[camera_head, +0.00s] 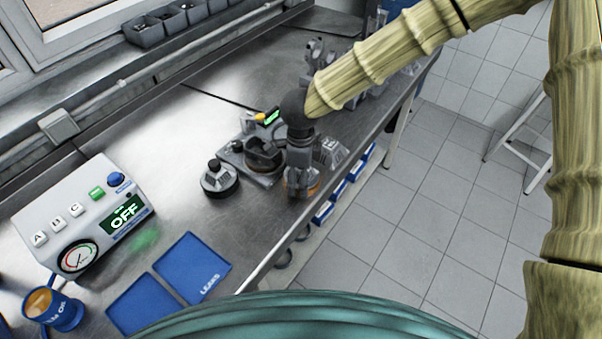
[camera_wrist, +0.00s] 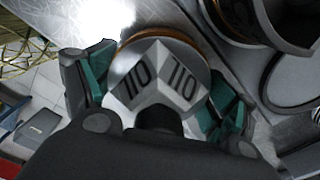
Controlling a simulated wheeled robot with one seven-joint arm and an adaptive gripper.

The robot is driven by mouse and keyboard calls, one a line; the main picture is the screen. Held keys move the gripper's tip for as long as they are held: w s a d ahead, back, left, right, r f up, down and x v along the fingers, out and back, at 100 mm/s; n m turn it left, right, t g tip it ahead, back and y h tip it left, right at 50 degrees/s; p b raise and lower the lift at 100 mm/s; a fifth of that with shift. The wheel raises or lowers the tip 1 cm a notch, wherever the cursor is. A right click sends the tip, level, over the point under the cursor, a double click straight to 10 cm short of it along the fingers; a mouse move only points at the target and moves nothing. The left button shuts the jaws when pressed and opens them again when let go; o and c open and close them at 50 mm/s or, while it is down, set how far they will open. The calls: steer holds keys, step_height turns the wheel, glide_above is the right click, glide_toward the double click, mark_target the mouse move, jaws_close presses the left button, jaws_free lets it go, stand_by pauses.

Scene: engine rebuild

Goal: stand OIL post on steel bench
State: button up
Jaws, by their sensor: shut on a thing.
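The OIL post (camera_wrist: 158,85) is a grey piece with two slanted faces marked OIL and a copper-coloured rim at its base. My gripper (camera_wrist: 158,95) is shut on it, with a teal-padded finger on each side in the wrist view. In the head view my gripper (camera_head: 300,188) points down near the front edge of the steel bench (camera_head: 185,125). There the post is mostly hidden by the gripper, with a bit of copper rim showing. I cannot tell whether its base touches the bench.
A grey fixture (camera_head: 262,158) with a round cup is just left of my gripper. A black round base with a knob (camera_head: 219,180) stands further left. A control box (camera_head: 80,215) reading OFF, blue mats (camera_head: 192,266) and a blue cup (camera_head: 54,310) are at lower left.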

steer(key=shift+f, duration=0.1)
steer(key=o, duration=1.1)
step_height(320, 180, up, 12)
steer(key=shift+r+b, duration=0.15)
steer(key=shift+b, duration=0.75)
